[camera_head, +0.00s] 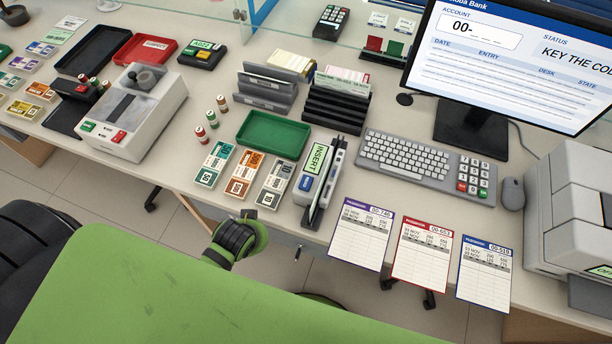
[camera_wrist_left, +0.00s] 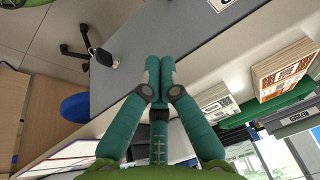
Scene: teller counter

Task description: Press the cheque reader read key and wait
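The cheque reader (camera_head: 319,181) stands upright near the counter's front edge in the head view. It is a narrow grey unit with a green INSERT display (camera_head: 319,161) and a blue key (camera_head: 306,183) on its left front, whose lettering is too small to read surely. In the left wrist view my left gripper (camera_wrist_left: 160,62) has its two teal fingers together, with nothing seen between them. I cannot make out the reader in that view. In the head view a green and black part of my arm shows below the counter edge, but no fingertips. My right gripper is not in view.
Banknote bundles (camera_head: 273,185) lie left of the reader, with a green tray (camera_head: 273,134) behind them. The keyboard (camera_head: 408,153) and several passbook sheets (camera_head: 361,233) lie to its right. Banknote bundles (camera_wrist_left: 283,72) also show in the left wrist view.

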